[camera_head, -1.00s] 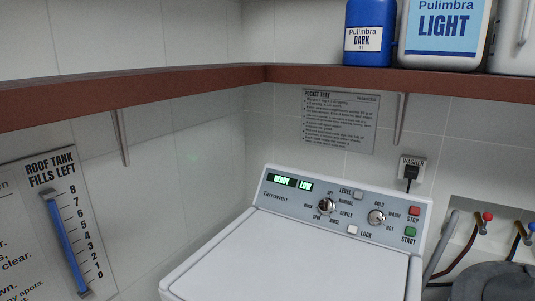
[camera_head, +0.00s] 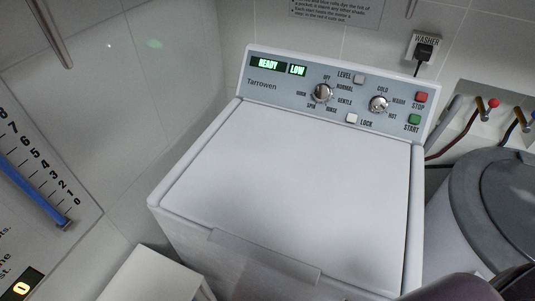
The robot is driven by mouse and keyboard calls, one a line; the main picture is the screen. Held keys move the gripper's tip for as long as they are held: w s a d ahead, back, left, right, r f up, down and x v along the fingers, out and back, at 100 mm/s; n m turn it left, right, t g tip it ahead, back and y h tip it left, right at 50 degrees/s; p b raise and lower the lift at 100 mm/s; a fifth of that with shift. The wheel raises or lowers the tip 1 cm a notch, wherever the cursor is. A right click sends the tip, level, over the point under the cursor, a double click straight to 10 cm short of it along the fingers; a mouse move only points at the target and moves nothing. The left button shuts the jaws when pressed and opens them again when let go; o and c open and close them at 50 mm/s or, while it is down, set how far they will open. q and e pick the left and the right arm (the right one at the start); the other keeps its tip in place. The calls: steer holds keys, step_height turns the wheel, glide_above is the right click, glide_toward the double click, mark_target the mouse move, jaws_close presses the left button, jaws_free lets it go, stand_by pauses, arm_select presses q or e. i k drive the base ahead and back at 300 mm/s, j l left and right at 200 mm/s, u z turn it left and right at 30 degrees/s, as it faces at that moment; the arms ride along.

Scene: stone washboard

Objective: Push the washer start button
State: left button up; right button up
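A white top-loading washer (camera_head: 290,185) stands in the middle of the camera_head view with its lid closed. Its grey-blue control panel (camera_head: 290,92) runs along the back. The green START button (camera_head: 414,119) is at the panel's right end, below the red STOP button (camera_head: 421,97). The lit display (camera_head: 278,67) reads READY and LOW. Two round knobs, a LEVEL button (camera_head: 359,79) and a LOCK button (camera_head: 351,118) also sit on the panel. Neither gripper shows; a dark rounded shape at the bottom right cannot be identified for sure.
A grey lidded bin (camera_head: 490,195) stands right of the washer, under red and blue taps (camera_head: 493,103). A plugged wall outlet (camera_head: 424,48) is behind. A roof tank gauge (camera_head: 35,190) is on the left. A white box-like surface (camera_head: 155,278) is at the bottom left.

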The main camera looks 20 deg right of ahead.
mark_target(415, 119)
steer(key=z, duration=0.8)
